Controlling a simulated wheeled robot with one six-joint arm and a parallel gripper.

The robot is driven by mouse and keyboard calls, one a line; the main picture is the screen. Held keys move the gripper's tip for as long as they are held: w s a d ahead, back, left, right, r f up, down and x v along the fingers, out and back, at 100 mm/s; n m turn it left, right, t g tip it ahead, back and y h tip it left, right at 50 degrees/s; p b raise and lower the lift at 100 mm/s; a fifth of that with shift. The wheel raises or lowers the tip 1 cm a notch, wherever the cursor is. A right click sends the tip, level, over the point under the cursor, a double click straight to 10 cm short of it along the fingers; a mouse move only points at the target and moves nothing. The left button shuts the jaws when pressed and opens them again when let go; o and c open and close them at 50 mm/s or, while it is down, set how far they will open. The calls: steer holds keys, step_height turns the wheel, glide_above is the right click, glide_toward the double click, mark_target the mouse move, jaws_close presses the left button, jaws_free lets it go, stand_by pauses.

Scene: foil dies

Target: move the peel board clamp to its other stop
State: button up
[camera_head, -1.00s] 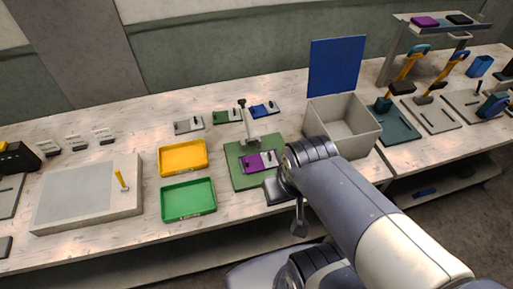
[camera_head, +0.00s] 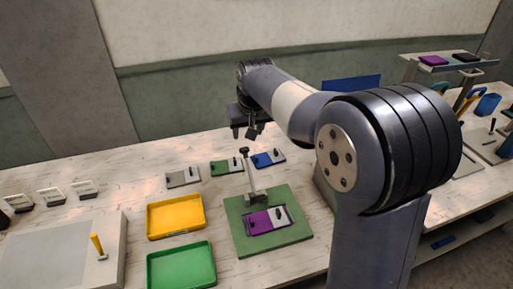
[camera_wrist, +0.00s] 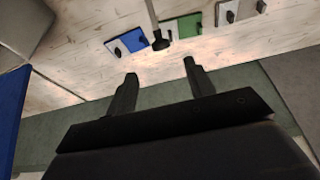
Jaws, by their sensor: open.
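The peel board (camera_head: 294,222) is a green plate on the bench. A purple and grey piece (camera_head: 266,220) lies on it. The clamp (camera_head: 252,178) is a pale lever with a dark knob, standing roughly upright at the board's back edge. Its knob and stem also show at the top of the wrist view (camera_wrist: 153,18). My gripper (camera_head: 245,134) is open and empty, raised above and behind the clamp knob, apart from it. In the wrist view its two fingers (camera_wrist: 160,70) are spread, with the knob just beyond them.
Grey (camera_head: 183,177), green (camera_head: 222,168) and blue (camera_head: 266,159) pieces lie behind the board. A yellow tray (camera_head: 175,232) and a green tray (camera_head: 181,283) stand to its left. A blue lid (camera_head: 352,83) shows behind my arm, which hides much of the right side.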

steer(key=x, duration=0.3)
steer(key=p+x, duration=0.1)
steer(key=x, duration=0.7)
steer(key=shift+w+a+r+p, duration=0.1)
steer(key=shift+w+p, duration=0.2)
steer(key=shift+p, duration=0.1)
jaws_close()
